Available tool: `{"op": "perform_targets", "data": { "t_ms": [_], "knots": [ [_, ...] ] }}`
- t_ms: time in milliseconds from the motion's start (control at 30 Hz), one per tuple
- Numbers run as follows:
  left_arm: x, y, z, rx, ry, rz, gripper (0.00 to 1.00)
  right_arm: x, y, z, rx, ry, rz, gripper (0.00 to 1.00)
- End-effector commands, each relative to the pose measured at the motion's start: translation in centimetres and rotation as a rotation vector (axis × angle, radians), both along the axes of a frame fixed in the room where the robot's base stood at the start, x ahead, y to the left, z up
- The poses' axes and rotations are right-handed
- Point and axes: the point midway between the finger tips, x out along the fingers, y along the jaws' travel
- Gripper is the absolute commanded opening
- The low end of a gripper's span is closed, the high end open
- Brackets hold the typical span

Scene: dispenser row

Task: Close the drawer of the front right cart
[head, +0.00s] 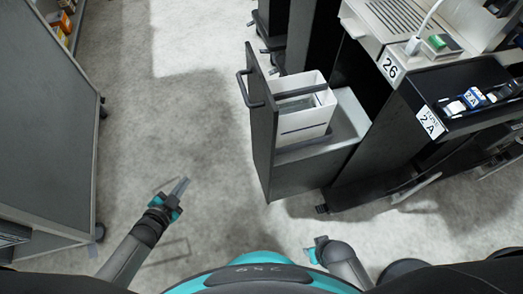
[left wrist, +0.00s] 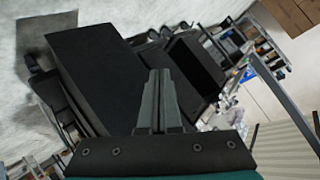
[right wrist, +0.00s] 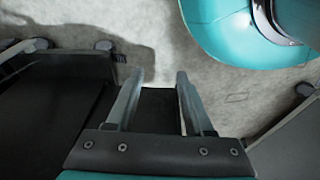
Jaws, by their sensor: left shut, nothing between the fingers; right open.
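The drawer (head: 263,140) of the front right cart (head: 352,165) is pulled out in the head view. Its tall dark front panel stands apart from the cart body, with a bar handle (head: 243,92) on its outer face. A white bin (head: 312,122) sits inside the drawer. My left gripper (head: 181,187) is shut and empty, left of the front panel and not touching it; its closed fingers show in the left wrist view (left wrist: 160,80).
A grey cabinet (head: 50,120) stands at the left. Another dark cart (head: 270,20) stands behind. Grey floor (head: 180,100) is clear between cabinet and drawer.

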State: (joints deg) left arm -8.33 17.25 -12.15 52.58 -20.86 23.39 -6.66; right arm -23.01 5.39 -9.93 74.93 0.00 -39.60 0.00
Motion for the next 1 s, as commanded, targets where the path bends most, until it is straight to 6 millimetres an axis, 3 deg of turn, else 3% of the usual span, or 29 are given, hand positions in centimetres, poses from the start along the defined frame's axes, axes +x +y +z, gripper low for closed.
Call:
{"op": "perform_targets", "data": {
  "t_ms": [33,100,300,500,633,800,1000],
  "knots": [
    [2.1,-0.3,0.7,0.023,-0.096,-0.075,0.00,1.2,0.2,-0.5,0.002,-0.019,-0.002,0.52],
    [4.2,-1.1,2.8,0.052,-0.225,-0.187,0.00,2.5,0.4,0.1,0.005,-0.035,-0.004,0.52],
    [6.8,-4.2,8.3,0.144,-0.565,-0.524,0.00,5.6,0.8,2.5,0.012,-0.084,-0.010,0.52],
    [5.5,-7.0,11.6,0.234,-0.839,-0.867,0.00,7.1,1.0,5.6,0.016,-0.129,-0.014,0.52],
    [3.9,-7.9,12.4,0.277,-0.948,-1.039,0.00,7.3,0.9,7.3,0.019,-0.148,-0.016,0.52],
    [2.7,-8.3,12.8,0.301,-1.009,-1.149,0.00,7.2,0.9,8.6,0.020,-0.161,-0.018,0.52],
    [2.9,-10.0,13.0,0.300,-1.020,-1.163,0.00,7.2,0.9,9.3,0.020,-0.168,-0.018,0.52]
  ]
}}
